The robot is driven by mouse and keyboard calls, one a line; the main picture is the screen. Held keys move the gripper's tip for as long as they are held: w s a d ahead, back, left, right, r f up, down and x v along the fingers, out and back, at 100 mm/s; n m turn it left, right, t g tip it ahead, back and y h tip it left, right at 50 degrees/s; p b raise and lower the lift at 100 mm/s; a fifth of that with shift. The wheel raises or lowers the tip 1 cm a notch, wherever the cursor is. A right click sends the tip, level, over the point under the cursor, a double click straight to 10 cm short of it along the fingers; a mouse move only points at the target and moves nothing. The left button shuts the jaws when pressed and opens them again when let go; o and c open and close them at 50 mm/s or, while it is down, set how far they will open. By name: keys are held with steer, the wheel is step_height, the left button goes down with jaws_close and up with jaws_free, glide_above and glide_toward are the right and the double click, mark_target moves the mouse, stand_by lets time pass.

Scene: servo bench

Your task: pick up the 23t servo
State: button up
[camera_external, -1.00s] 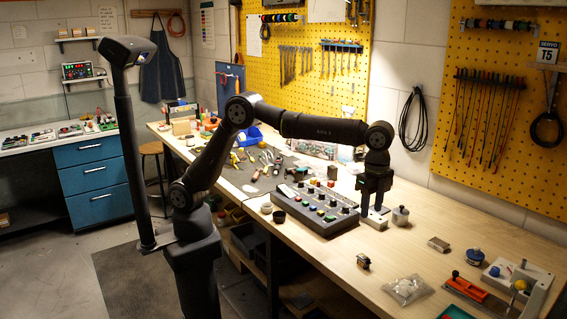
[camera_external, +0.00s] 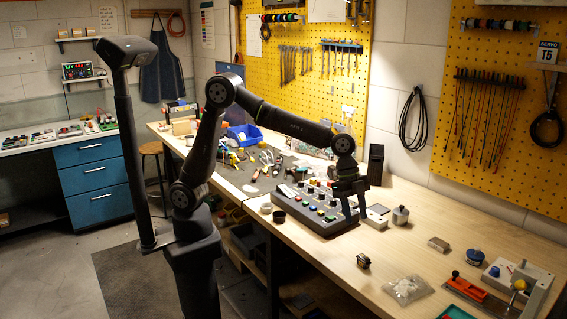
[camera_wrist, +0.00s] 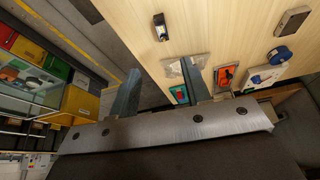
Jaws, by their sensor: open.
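My gripper (camera_external: 355,213) points down by the right end of the button console, in front of a pale block (camera_external: 376,217). In the wrist view, my gripper's two fingers (camera_wrist: 162,64) stand apart with nothing between them. A small dark part with a metallic face (camera_external: 363,262) stands alone on the bench near the front edge. It looks like a servo, but no 23t marking can be read. It also shows near the top of the wrist view (camera_wrist: 160,26), beyond the fingertips. A small grey-brown box (camera_external: 438,244) lies farther back to the right.
The console (camera_external: 318,212) has several knobs and buttons. A clear bag (camera_external: 408,290), a blue-topped round part (camera_external: 474,257), an orange tray (camera_external: 466,287) and a white fixture (camera_external: 520,275) lie on the right. The bench between the console and the dark part is clear.

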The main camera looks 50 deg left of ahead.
glide_above(364, 257)
steer(key=a, duration=0.2)
steer(key=f, duration=0.7)
steer(key=shift+a+f, duration=0.2)
steer(key=shift+f, duration=0.05)
steer(key=x, duration=0.5)
steer(key=shift+w+f, duration=0.1)
steer(key=shift+w, duration=0.1)
steer(key=shift+a, duration=0.1)
jaws_close()
